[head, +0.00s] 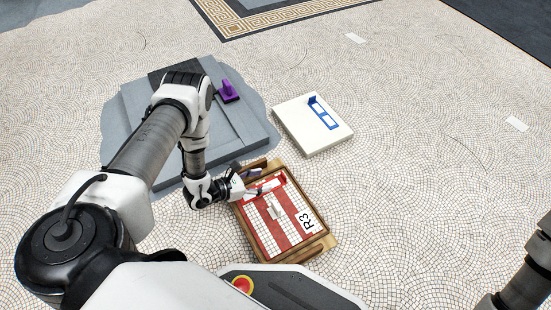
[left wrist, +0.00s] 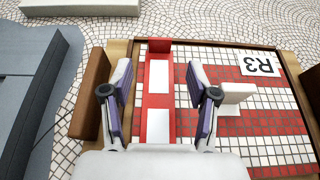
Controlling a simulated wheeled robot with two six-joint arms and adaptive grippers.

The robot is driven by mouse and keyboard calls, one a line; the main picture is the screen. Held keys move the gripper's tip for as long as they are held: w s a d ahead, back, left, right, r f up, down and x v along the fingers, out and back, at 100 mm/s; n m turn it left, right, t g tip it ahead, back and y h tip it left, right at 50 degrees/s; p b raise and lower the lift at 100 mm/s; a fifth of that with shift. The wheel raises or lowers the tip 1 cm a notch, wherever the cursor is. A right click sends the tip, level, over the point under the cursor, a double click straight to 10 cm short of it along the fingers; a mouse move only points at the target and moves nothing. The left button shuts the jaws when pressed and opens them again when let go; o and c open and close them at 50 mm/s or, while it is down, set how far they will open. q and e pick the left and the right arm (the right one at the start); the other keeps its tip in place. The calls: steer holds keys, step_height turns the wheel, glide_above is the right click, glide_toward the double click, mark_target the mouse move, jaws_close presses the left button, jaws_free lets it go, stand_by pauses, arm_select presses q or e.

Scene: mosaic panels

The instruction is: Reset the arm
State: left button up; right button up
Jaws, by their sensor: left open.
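My left arm comes in from the left in the head view. Its gripper (head: 258,180) is over the top left part of a wooden tray (head: 329,242) marked R3. The left wrist view shows the gripper (left wrist: 160,92) open, with one finger on each side of a red holder (left wrist: 158,55) with white tiles. I cannot tell whether the fingers touch it. The red holder (head: 279,180) lies on the red and white mosaic panel (head: 285,233) in the tray. My right gripper is out of view; only part of that arm shows at lower right.
A white handle (head: 274,210) stands on the panel. A white slab (head: 300,135) with a blue holder (head: 322,112) lies at the upper right of the tray. A grey platform (head: 140,130) with a purple tool (head: 229,92) is behind my arm. The right-hand floor is mostly clear.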

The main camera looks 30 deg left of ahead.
arm_select(q)
steer(key=shift+v, duration=1.15)
